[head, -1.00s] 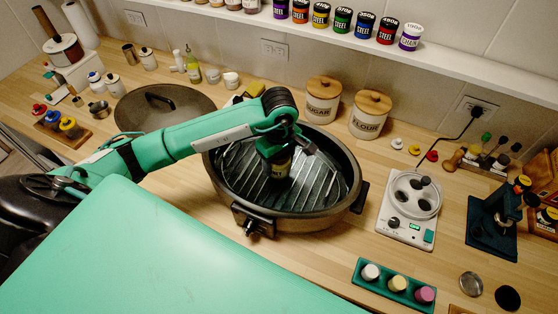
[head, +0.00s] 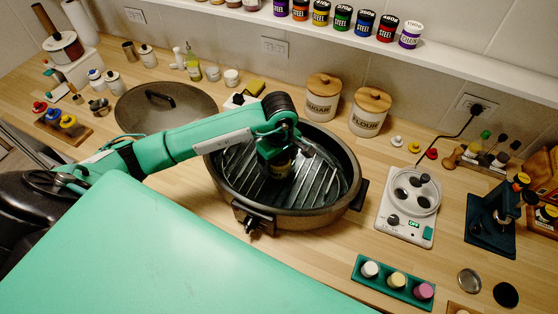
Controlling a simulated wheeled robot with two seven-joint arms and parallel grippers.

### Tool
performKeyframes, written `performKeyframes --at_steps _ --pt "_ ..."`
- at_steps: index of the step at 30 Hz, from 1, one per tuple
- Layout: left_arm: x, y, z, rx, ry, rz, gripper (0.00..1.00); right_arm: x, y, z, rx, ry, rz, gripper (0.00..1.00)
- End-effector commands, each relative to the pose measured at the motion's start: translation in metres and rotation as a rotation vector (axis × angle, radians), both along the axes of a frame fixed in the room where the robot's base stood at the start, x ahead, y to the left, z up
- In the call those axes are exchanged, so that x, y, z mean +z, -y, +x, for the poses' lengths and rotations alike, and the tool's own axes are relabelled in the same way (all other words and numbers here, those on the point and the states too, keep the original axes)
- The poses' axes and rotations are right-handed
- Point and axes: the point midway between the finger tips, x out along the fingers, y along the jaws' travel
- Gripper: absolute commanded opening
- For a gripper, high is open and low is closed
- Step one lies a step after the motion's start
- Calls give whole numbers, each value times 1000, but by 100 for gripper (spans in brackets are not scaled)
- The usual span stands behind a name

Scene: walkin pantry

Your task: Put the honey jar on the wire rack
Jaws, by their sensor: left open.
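A small dark jar with a yellowish label (head: 279,170), which seems to be the honey jar, stands upright inside the large dark oval pan (head: 238,203). Beneath it is a ribbed metal rack (head: 312,187) lying in the pan. My left gripper (head: 277,160) points down over the jar's top, with its fingers around or right beside it; it is open. The fingers and jar top are partly hidden by the wrist. My right gripper is out of view.
The pan's dark lid (head: 165,108) lies at the left. Sugar (head: 322,98) and flour (head: 369,112) canisters stand behind the pan. A white device (head: 408,207) and a green tray of small jars (head: 394,283) are to the right. Counter between pan and tray is clear.

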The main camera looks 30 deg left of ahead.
Motion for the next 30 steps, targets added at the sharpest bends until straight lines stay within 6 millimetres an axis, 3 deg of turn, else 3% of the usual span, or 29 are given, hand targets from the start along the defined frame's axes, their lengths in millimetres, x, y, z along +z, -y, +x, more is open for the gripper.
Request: performKeyframes --at_steps 1,5,18,24,30 --pt "4 0 0 0 0 -1 83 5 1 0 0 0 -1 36" --pt "18 0 2 -1 6 1 83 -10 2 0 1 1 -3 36" --pt "97 0 2 0 6 1 83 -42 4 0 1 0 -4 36" --pt "116 0 1 0 2 0 83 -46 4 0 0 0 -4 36" --pt "122 0 0 0 0 0 83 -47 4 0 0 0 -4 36"
